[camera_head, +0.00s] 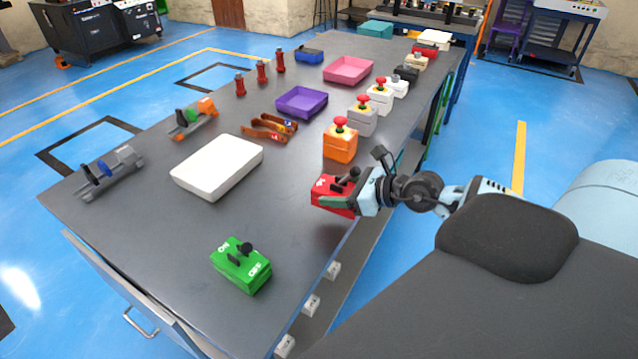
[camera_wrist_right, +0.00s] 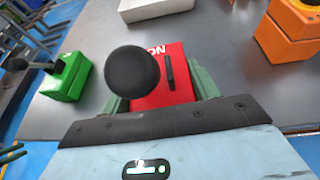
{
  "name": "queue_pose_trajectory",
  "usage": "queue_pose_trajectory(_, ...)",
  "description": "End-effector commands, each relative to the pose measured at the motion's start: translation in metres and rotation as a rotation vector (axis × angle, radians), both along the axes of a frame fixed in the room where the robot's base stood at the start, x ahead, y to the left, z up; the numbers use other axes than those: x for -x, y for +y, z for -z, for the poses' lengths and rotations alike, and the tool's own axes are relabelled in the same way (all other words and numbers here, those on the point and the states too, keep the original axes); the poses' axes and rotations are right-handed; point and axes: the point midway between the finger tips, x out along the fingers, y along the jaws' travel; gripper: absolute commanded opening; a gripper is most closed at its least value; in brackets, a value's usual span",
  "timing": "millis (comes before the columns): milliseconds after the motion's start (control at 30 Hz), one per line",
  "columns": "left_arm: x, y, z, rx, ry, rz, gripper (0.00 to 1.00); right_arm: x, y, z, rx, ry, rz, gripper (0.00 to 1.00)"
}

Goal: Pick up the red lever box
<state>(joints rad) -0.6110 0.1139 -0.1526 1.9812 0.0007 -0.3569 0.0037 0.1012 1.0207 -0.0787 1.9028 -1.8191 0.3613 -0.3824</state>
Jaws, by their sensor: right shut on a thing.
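The red lever box (camera_head: 325,187) is at the right edge of the dark table in the head view, with a black lever on top. My right gripper (camera_head: 340,196) is shut on it, its green fingers on either side of the box. In the right wrist view, the red lever box (camera_wrist_right: 170,85) shows between the fingers of the right gripper (camera_wrist_right: 163,90), with "ON" lettering and the black lever knob in front. Whether the box touches the table is hard to tell. My left gripper is not in view.
A green lever box (camera_head: 241,264) stands at the near part of the table (camera_head: 150,240). An orange box with a red button (camera_head: 341,143) is just behind the red box. A white tray (camera_head: 217,167) lies to the left, with bare table between.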

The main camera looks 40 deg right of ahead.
Motion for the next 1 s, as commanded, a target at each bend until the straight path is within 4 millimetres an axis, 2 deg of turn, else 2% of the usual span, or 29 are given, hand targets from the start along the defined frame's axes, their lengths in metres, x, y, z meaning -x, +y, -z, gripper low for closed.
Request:
queue_pose_trajectory(100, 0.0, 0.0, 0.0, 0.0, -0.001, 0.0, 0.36, 0.016, -0.007, -0.001, 0.0, 0.003, 0.0, 0.29)
queue_pose_trajectory(300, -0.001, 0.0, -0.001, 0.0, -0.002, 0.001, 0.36, 0.034, -0.014, -0.003, -0.001, 0.0, 0.0, 0.29)
queue_pose_trajectory(767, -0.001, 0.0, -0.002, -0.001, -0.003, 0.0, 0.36, 0.046, -0.02, -0.006, -0.001, -0.003, 0.001, 0.29)
queue_pose_trajectory(900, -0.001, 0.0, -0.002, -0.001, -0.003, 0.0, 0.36, 0.047, -0.015, -0.004, -0.003, -0.004, -0.006, 0.29)
queue_pose_trajectory(1000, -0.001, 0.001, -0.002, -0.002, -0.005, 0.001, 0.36, 0.051, 0.001, 0.002, -0.007, -0.005, -0.031, 0.29)
